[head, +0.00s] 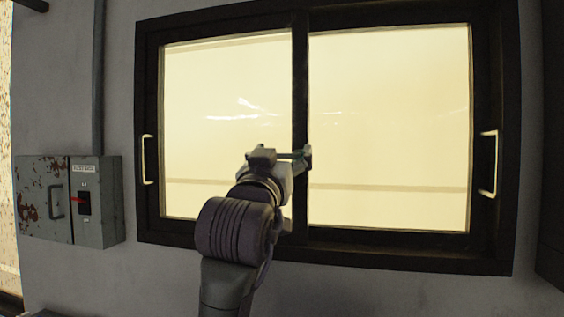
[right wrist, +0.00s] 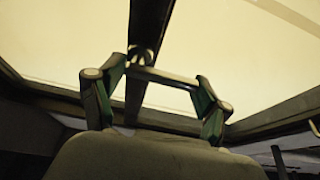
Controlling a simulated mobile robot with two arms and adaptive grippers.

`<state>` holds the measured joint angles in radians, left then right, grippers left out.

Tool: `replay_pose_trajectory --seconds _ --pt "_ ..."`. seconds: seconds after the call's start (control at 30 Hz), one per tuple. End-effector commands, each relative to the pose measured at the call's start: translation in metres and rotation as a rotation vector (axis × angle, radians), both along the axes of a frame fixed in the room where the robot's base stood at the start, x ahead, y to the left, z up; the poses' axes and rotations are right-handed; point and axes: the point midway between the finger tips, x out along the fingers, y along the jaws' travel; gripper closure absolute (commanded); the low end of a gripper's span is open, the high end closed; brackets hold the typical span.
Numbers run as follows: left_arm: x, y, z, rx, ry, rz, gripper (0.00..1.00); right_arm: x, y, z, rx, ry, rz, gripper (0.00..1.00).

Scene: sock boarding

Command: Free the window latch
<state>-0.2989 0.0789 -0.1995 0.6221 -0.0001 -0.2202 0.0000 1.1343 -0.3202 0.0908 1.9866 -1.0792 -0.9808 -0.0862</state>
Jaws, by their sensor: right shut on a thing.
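The window (head: 390,125) has two glazed panes in a dark frame with a dark upright bar between them. The window latch (head: 308,156) is a small dark fitting on that middle bar. My right gripper (head: 284,155) is at the latch, with its arm rising from below. In the right wrist view, its two green-sided fingers (right wrist: 160,76) stand apart at either side of a thin pale bar of the latch (right wrist: 165,77), and are shut on it. The latch's mount, a small rounded piece, shows against the middle bar behind. The left gripper is not in view.
Pale upright handles sit on the left sash (head: 149,159) and right sash (head: 488,164). A grey, rust-marked electrical box (head: 98,215) with a red switch hangs on the wall at the left. A conduit (head: 97,75) runs up from it. The wall below the window is clear.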

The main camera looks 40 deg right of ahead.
Motion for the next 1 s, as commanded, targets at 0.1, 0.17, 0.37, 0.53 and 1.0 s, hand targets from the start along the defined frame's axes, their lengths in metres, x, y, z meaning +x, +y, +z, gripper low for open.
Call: replay_pose_trajectory --seconds 0.1,0.17,0.37,0.53,1.0 --pt "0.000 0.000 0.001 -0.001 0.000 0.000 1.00 0.001 0.000 0.000 0.003 -0.001 0.004 0.58" --pt "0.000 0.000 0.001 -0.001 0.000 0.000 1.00 0.001 0.000 0.000 0.003 0.000 0.005 0.58" --pt "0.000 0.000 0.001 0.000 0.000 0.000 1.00 0.001 0.000 0.000 0.003 0.000 0.004 0.00" --pt "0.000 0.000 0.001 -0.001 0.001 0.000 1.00 0.001 0.000 0.000 0.001 0.000 0.004 0.00" --pt "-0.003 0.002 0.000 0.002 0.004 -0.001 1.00 0.000 0.000 0.045 0.000 -0.004 0.003 0.00"
